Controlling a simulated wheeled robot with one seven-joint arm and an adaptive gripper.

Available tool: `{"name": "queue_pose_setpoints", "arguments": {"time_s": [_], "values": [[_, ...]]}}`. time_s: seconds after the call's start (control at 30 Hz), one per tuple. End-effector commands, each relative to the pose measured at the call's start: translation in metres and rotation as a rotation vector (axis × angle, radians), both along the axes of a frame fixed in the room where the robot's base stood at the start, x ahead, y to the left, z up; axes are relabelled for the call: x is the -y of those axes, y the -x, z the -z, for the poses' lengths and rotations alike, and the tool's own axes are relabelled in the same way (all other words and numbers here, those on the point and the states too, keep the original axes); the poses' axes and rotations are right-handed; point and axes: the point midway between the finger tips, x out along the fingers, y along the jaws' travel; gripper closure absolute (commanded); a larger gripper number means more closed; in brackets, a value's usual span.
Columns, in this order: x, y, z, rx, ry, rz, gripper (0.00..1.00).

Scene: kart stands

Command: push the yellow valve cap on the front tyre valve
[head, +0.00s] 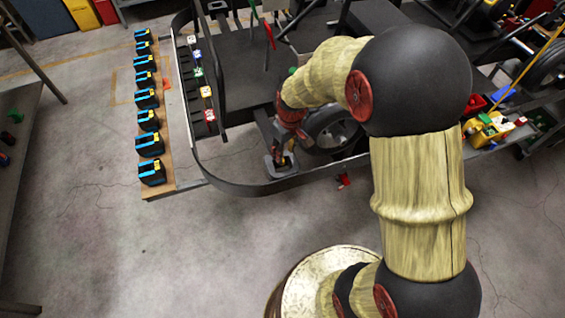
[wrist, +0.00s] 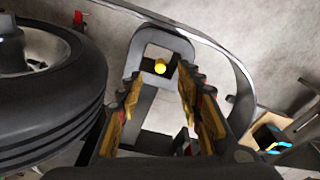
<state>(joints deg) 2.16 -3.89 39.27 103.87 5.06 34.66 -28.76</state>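A small round yellow cap (wrist: 160,68) shows in the wrist view, inside a grey square frame (wrist: 178,46). Whether it sits on a valve stem cannot be told. The black front tyre (wrist: 50,105) is to the left in the wrist view, and it also shows in the head view (head: 335,128), partly behind my arm. My gripper (wrist: 161,77) is open and empty. Its two fingers lie either side of the line to the cap, which appears between and just beyond the tips. In the head view my gripper (head: 284,158) is low beside the tyre; the cap cannot be made out there.
A curved dark bumper rail (head: 270,187) runs around the kart's front. A wooden board (head: 172,160) with several black-and-blue boxes lies left of it. A red object (head: 343,181) lies on the floor by the rail.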

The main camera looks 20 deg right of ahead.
Motion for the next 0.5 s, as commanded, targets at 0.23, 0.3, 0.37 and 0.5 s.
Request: {"name": "queue_pose_setpoints", "arguments": {"time_s": [0.23, 0.3, 0.37, 0.5], "values": [[-0.003, -0.004, 0.027, 0.0, 0.0, 0.0, 0.64], [-0.003, -0.005, 0.038, -0.001, 0.0, 0.001, 0.64], [-0.004, -0.006, 0.045, -0.001, 0.0, 0.001, 0.64], [-0.004, -0.008, 0.051, 0.002, 0.0, 0.001, 0.64]]}}
